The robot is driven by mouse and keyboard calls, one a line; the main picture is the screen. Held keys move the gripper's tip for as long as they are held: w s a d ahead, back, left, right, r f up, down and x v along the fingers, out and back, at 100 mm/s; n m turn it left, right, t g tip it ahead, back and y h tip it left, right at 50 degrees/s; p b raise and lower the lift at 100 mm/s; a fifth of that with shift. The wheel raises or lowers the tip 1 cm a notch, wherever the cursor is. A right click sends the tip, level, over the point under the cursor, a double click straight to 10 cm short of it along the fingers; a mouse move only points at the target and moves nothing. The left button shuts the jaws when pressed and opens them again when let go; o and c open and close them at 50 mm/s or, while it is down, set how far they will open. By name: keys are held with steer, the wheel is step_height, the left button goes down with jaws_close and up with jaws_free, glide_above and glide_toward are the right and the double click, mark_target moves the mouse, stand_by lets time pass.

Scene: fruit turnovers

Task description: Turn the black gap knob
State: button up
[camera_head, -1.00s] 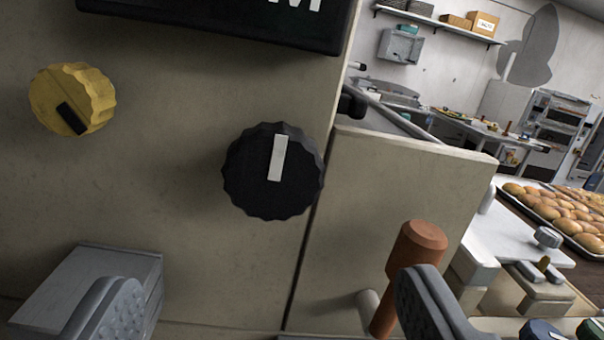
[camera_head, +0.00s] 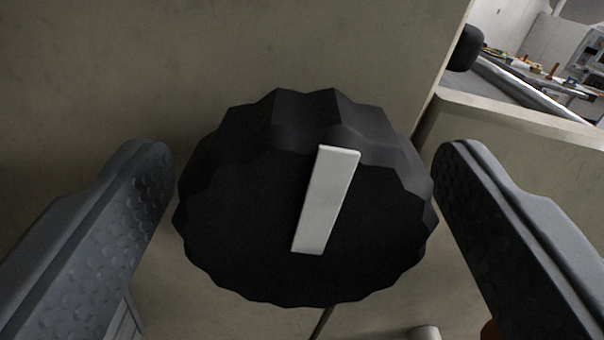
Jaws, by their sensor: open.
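The black gap knob (camera_head: 250,220) fills the middle of the view. It is round with a scalloped rim and is mounted on a beige panel. A white pointer bar (camera_head: 326,200) on its face points up and leans slightly to the right. My gripper (camera_head: 305,165) is open, with one grey textured finger on each side of the knob. Its left fingertip is very close to the knob's left rim and its right fingertip is very close to the right rim. I cannot tell whether either one touches it.
The beige machine panel (camera_head: 300,45) lies behind the knob. A lower beige panel (camera_head: 520,130) is at the right. A dark rounded part (camera_head: 465,48) sticks out at the upper right. A kitchen workbench shows beyond it.

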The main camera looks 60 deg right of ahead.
steer(key=c, duration=1)
steer(key=shift+o, duration=0.2)
steer(key=shift+m, duration=0.4)
steer(key=m+b, duration=0.1)
steer(key=m, duration=0.1)
steer(key=m+b, duration=0.1)
steer(key=m, duration=0.1)
steer(key=m+b, duration=0.1)
steer(key=shift+f+m+b, duration=0.25)
steer(key=shift+m+b, duration=0.15)
steer(key=m+b, duration=0.3)
steer(key=m, duration=0.1)
steer(key=shift+s+m+b, duration=0.1)
steer(key=shift+m+b, duration=0.25)
steer(key=shift+m, duration=0.35)
steer(key=o, duration=1)
steer(key=shift+r, duration=0.15)
steer(key=shift+c, duration=0.2)
